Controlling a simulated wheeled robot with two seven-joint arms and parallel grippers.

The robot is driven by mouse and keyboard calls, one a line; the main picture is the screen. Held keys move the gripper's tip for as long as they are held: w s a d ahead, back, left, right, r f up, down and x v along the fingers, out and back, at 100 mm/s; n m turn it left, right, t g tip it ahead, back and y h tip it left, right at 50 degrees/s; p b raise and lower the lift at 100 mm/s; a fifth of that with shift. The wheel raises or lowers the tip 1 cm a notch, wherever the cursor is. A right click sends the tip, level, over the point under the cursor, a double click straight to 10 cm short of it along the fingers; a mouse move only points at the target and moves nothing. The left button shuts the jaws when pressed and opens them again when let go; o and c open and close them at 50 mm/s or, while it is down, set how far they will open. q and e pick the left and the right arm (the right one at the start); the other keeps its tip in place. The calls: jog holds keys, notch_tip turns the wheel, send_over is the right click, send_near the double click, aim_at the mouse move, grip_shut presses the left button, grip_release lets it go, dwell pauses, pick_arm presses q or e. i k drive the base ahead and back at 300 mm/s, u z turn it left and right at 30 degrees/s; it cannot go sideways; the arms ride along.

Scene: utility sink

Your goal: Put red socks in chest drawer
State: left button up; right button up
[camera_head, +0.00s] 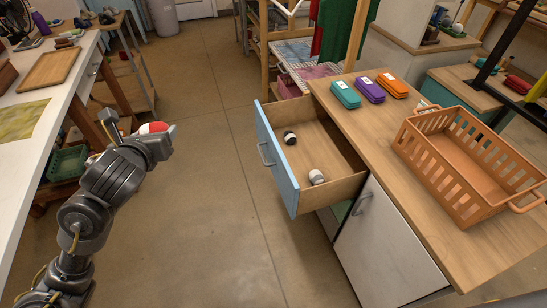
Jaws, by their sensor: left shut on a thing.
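My left gripper (160,134) is shut on a rolled red and white bundle that looks like the red socks (152,127). It holds them above the floor aisle, left of the chest and apart from it. The fingers hide part of the socks. The chest drawer (276,156) with a light blue front is pulled open. Inside lie a dark rolled bundle with some white (290,137) toward the back and a white and grey one (316,177) nearer the front. My right gripper is out of view.
The chest top (400,137) carries teal, purple and orange cases (369,90) and an orange slotted basket (465,165). A white table (60,100) runs along the left. A wooden rack with clothes (337,30) stands behind the drawer. The floor between is clear.

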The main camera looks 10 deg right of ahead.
aim_at(309, 148)
jog(key=u, duration=0.2)
jog(key=i, duration=1.35)
jog(key=z, duration=2.1)
